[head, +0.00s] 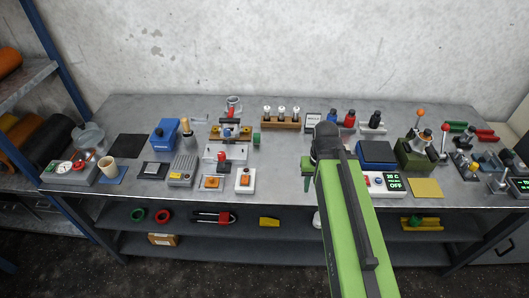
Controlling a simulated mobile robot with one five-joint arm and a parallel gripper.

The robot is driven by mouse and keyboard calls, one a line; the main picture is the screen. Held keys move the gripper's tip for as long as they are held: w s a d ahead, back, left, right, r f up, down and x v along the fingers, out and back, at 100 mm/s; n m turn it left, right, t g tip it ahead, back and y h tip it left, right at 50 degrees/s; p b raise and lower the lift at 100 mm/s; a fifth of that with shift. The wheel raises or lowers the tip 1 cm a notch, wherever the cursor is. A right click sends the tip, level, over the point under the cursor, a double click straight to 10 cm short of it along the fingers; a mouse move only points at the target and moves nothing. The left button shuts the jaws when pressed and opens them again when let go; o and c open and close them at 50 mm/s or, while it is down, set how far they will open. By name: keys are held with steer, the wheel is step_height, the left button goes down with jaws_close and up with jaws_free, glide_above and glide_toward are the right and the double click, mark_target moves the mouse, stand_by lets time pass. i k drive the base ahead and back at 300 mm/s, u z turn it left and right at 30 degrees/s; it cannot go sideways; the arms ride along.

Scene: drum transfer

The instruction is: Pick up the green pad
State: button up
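My lime-green arm reaches over the front edge of the workbench, right of the middle, in the head view. Its black wrist is over the bench, and a darker green piece (307,168) shows at the wrist's left side. I cannot tell whether this piece is part of my gripper, the green pad, or something behind it. The fingertips cannot be made out. No flat green pad shows clearly elsewhere on the bench. A small green block (257,139) stands left of my wrist, beside a red-and-white device. The bench behind my wrist and arm is partly hidden.
The grey workbench (285,186) is crowded. A yellow pad (426,188) lies at its front right, a black pad (128,146) at left. A blue box (376,152) and a display unit (393,182) stand close right of my arm. A bare patch lies left of my wrist.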

mark_target(257, 136)
steer(key=u, duration=0.55)
steer(key=i, duration=0.45)
steer(key=u, duration=0.55)
steer(key=k, duration=0.15)
steer(key=u, duration=1.95)
steer(key=k, duration=0.95)
steer(key=z, duration=0.85)
steer(key=i, duration=1)
steer(key=u, duration=0.1)
